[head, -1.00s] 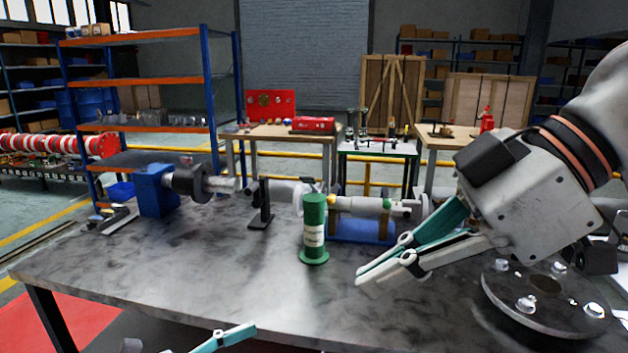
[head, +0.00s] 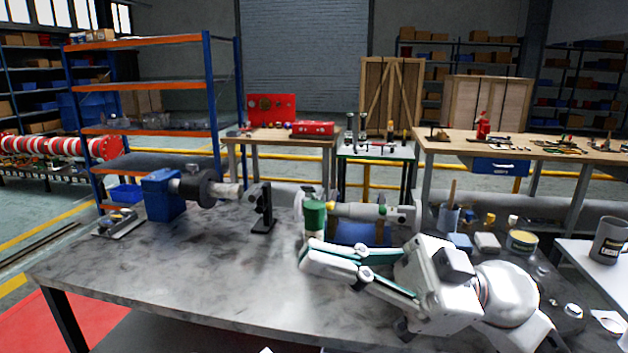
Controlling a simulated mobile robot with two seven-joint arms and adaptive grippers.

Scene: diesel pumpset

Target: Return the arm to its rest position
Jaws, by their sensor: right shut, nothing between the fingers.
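My right arm and gripper (head: 308,254) reach in from the lower right, low over the front of the grey workbench (head: 180,265). The fingers point left, are shut together and hold nothing. The gripper is in front of the green cylinder (head: 315,217) and hides its lower part; I cannot tell whether they touch. My left gripper does not show clearly; only a tiny pale bit is at the bottom edge.
A blue vise-like block (head: 163,196) with a shaft stands at the bench's left. A black stand (head: 262,207) is beside it. A pump assembly lies behind the green cylinder. A tin (head: 521,242) and small parts crowd the right. The bench's left front is clear.

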